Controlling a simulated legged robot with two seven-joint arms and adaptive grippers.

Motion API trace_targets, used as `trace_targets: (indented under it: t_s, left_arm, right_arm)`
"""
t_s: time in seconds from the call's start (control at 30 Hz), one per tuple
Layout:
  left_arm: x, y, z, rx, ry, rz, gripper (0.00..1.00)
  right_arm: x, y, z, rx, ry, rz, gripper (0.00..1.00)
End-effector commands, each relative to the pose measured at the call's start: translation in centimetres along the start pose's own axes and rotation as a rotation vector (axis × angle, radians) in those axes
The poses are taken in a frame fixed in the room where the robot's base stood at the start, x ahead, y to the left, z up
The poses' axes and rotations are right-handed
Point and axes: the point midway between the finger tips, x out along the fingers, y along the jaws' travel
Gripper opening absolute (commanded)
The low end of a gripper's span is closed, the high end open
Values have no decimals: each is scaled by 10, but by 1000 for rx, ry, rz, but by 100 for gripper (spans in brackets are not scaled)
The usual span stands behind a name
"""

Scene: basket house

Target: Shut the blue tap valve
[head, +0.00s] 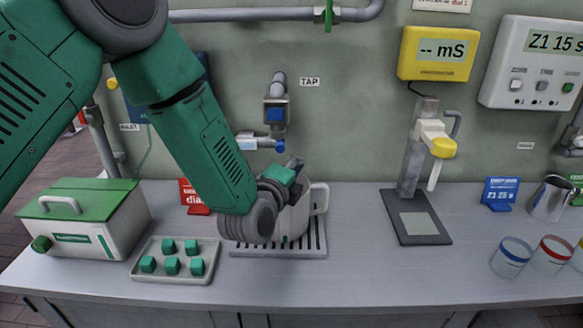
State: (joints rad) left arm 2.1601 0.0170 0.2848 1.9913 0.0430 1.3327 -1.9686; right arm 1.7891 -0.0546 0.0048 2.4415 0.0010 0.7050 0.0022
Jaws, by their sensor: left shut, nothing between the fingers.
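My left gripper (296,164) is shut and empty, a little below the tap and apart from the blue valve part. It is in front of a light grey jug (319,199), which stands on a slotted drip tray (300,252) and is partly hidden by my gripper and wrist. The tap's outlet is hard to make out. My right gripper is not in view.
A tray of green cubes (141,272) and a green-lidded box (121,232) stand left. A red sign (196,208) is behind my arm. Right are a probe stand (418,240), a yellow meter (408,65), a blue sign (500,192), a metal pitcher (549,202) and cups (510,262).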

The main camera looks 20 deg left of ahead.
Motion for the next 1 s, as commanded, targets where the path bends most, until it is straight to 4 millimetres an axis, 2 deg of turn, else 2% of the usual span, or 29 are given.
trace_targets:
  t_s: [0.1,0.23,0.3,0.5,1.0]
  left_arm:
    - [28,1,1,-3,-3,-1,0]
    - [54,0,2,-3,-4,-1,0]
    - [48,-1,15,-3,-5,2,0]
    - [40,-1,34,-1,-2,1,0]
    - [38,0,38,3,0,1,0]
  right_arm:
    - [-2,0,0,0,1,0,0]
    - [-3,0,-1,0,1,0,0]
    - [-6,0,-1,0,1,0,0]
    - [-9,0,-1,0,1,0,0]
    - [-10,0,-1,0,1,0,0]
